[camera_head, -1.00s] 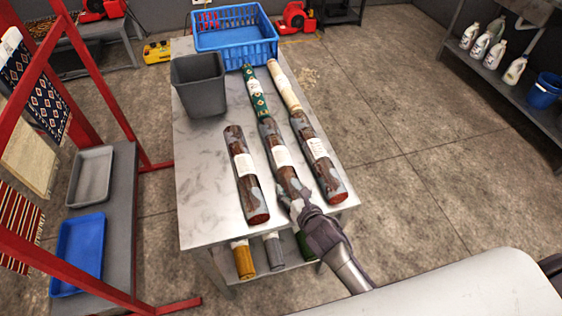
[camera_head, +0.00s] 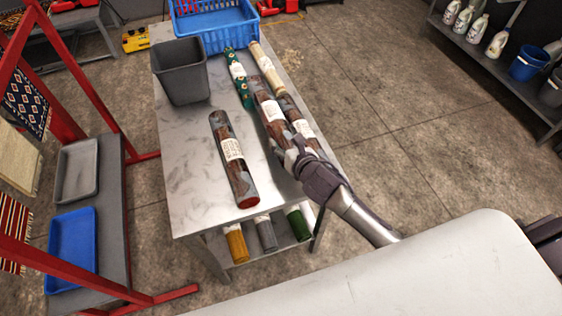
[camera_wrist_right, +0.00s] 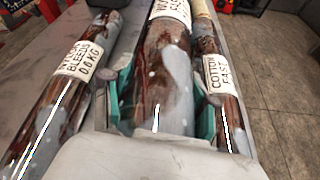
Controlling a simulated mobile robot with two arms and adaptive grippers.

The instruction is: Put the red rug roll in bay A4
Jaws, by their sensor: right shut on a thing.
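Three dark red-brown rug rolls in clear wrap show in the head view; I cannot tell which is the one named. One roll (camera_head: 233,160) lies on the left of the table with a red end towards me. My right gripper (camera_head: 289,157) is shut on the near part of the middle roll (camera_head: 267,104) and holds it, seemingly just above the table. The third roll (camera_head: 300,125) lies partly hidden behind it. In the wrist view, teal pads flank the held roll (camera_wrist_right: 165,62); the left neighbour's label (camera_wrist_right: 77,62) mentions bleeds, the right one's (camera_wrist_right: 219,75) cotton, fast. No bay A4 mark is readable.
On the table (camera_head: 190,190) are a grey bin (camera_head: 180,75), a blue crate (camera_head: 232,38), a green roll (camera_head: 236,70) and a cream roll (camera_head: 266,68). Several rolls lie on its lower shelf. A red rack (camera_head: 85,95) and a low bench with trays stand left.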

